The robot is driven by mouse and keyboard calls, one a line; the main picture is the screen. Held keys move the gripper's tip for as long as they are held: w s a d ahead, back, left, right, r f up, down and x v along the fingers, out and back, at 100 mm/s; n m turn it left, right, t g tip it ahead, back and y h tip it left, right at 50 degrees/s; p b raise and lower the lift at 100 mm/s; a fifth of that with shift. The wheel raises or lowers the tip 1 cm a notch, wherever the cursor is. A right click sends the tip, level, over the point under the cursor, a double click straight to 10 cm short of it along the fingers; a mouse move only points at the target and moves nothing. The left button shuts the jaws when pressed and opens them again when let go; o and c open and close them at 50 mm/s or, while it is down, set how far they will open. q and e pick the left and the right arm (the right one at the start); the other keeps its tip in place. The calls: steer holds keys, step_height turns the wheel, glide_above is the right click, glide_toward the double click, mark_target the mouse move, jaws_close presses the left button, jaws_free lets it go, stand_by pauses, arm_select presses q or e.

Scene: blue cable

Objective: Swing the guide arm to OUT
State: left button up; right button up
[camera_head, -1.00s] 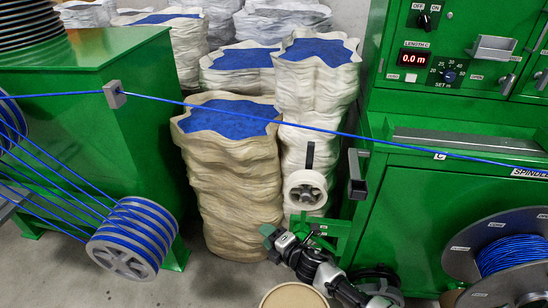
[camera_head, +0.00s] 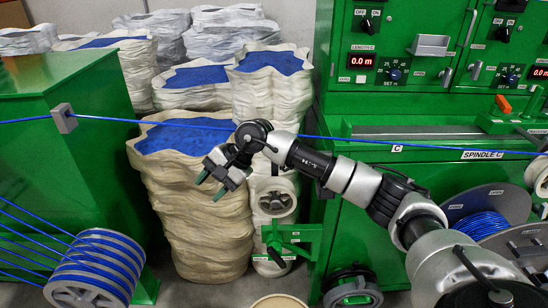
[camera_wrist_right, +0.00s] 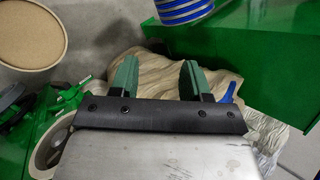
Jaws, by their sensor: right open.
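A pale roller wheel (camera_head: 276,198) hangs in front of the white sack, left of the green machine; my right forearm and gripper cover the area above it. Just below it a green bracket (camera_head: 292,236) with small labels sticks out from the machine. I cannot tell which of these parts is the guide arm, nor read IN or OUT. My right gripper (camera_head: 209,185) is open and empty, in front of the tan sack and left of the roller. In the right wrist view its green fingers (camera_wrist_right: 157,80) stand apart with nothing between them. My left gripper is not in view.
A blue cable (camera_head: 105,119) runs taut across the scene, through a grey guide block (camera_head: 64,118), passing behind my right arm. Sacks with blue tops (camera_head: 188,138) stand behind. A cable reel (camera_head: 480,222) is at right, a blue-wound spool (camera_head: 98,270) at lower left.

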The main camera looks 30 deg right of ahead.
steer(key=d+r+n+h, duration=0.2)
steer(key=d+r+h, duration=0.3)
steer(key=d, duration=0.4)
steer(key=d+r+n+h, duration=0.3)
steer(key=d+r+h, duration=0.2)
steer(key=d, duration=0.3)
steer(key=shift+t, duration=0.4)
steer(key=x, duration=0.7)
steer(key=s+x, duration=0.1)
steer(key=x, duration=0.2)
steer(key=shift+w+f, duration=0.15)
steer(key=shift+f, duration=0.3)
jaws_close()
